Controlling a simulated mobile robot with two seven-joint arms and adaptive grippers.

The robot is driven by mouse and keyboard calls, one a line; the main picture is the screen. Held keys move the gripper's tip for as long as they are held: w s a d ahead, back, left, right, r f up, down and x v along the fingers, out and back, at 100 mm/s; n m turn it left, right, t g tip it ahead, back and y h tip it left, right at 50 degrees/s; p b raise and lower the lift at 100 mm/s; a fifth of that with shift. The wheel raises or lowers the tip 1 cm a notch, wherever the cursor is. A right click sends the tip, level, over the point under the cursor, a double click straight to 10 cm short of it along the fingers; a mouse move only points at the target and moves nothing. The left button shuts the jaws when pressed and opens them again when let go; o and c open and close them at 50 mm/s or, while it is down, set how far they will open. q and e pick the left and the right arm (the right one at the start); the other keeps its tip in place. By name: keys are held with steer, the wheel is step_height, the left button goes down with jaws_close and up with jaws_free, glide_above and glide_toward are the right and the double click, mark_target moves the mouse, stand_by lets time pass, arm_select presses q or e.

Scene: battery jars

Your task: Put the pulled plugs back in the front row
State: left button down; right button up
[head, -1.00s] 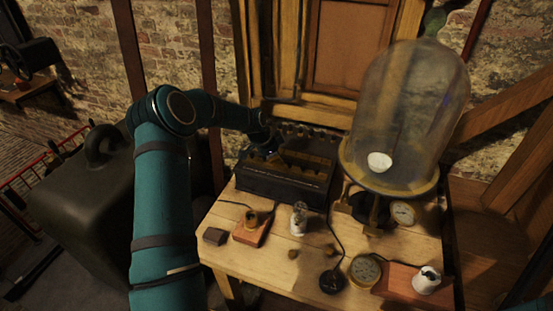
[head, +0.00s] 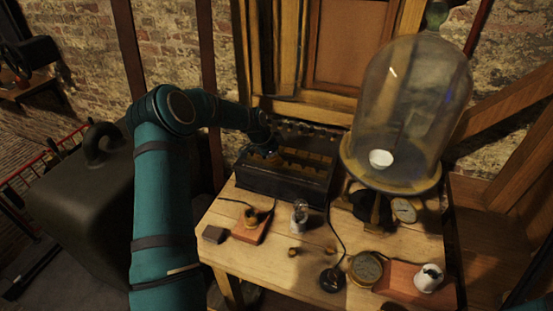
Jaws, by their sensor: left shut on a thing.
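The battery box (head: 287,187) is a dark case at the back left of the wooden table, with brown blocks in rows along its top. My left gripper (head: 272,156) is over the left end of the box, small, dark and partly hidden by its own wrist. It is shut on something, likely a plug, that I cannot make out. Two small brown plugs, one at the left (head: 293,251) and one at the right (head: 330,249), lie on the table in front of the box. Which holes in the front row are empty is too small to tell. My right gripper is out of view.
A tall glass bell jar (head: 408,110) stands right of the box. In front are a small glass bottle (head: 299,217), a wooden block with a brass fitting (head: 252,224), a round dial (head: 366,268), a black disc (head: 332,280) with a cable and a white-topped piece (head: 428,278).

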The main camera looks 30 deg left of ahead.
arm_select(q)
steer(key=shift+f, duration=0.1)
steer(key=c, duration=1)
jaws_free()
steer(key=shift+o, duration=0.2)
steer(key=v, duration=1.2)
